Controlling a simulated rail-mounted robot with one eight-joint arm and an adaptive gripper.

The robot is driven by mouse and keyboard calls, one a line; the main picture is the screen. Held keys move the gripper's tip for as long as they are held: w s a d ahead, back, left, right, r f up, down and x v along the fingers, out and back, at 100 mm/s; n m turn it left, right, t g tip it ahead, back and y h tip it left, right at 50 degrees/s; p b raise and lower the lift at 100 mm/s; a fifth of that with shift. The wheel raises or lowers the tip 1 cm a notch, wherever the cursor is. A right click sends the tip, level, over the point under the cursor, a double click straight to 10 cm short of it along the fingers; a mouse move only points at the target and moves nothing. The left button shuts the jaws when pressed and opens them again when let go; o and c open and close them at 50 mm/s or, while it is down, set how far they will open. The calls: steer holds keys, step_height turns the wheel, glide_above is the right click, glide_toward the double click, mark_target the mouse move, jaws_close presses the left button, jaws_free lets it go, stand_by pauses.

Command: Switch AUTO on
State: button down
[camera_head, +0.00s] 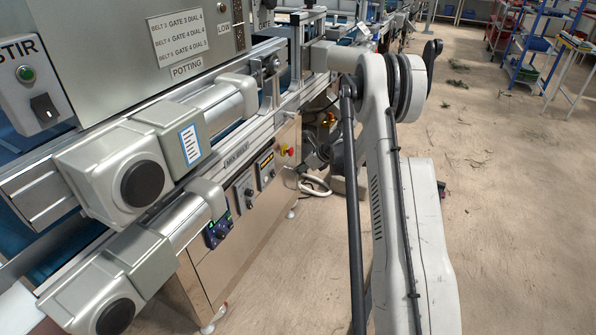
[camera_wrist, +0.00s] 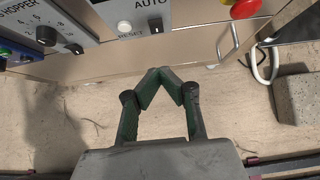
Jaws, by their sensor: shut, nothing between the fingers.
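The AUTO control panel (camera_wrist: 133,18) is at the top of the wrist view, cut off by the frame edge. It carries the AUTO lettering, a white RESET button (camera_wrist: 124,27) and a dark switch (camera_wrist: 155,28) below the lettering. Whether that switch is on or off I cannot tell. In the head view, a small panel with a yellow display (camera_head: 266,170) on the cabinet front appears to be the same one. My gripper (camera_wrist: 164,74) is shut and empty, its fingertips meeting below the panel in the picture and apart from it. The head view does not show the fingers clearly.
The HOPPER dial panel (camera_wrist: 42,25) is left of the AUTO panel; a red emergency button (camera_wrist: 245,8) is right of it. A metal handle (camera_wrist: 228,45), a white hose (camera_wrist: 268,66) and a grey block (camera_wrist: 300,98) are at the right.

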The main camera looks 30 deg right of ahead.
mark_target(273, 174)
steer(key=shift+w+a+f+b, duration=0.55)
steer(key=shift+w+a+f, duration=0.25)
steer(key=shift+w, duration=0.35)
steer(key=shift+w+a+f+b, duration=0.5)
steer(key=shift+w+a+f, duration=0.2)
steer(key=shift+w+f, duration=0.4)
steer(key=shift+w+a+f+b, duration=0.55)
steer(key=shift+w+a+f, duration=0.2)
steer(key=shift+w, duration=0.5)
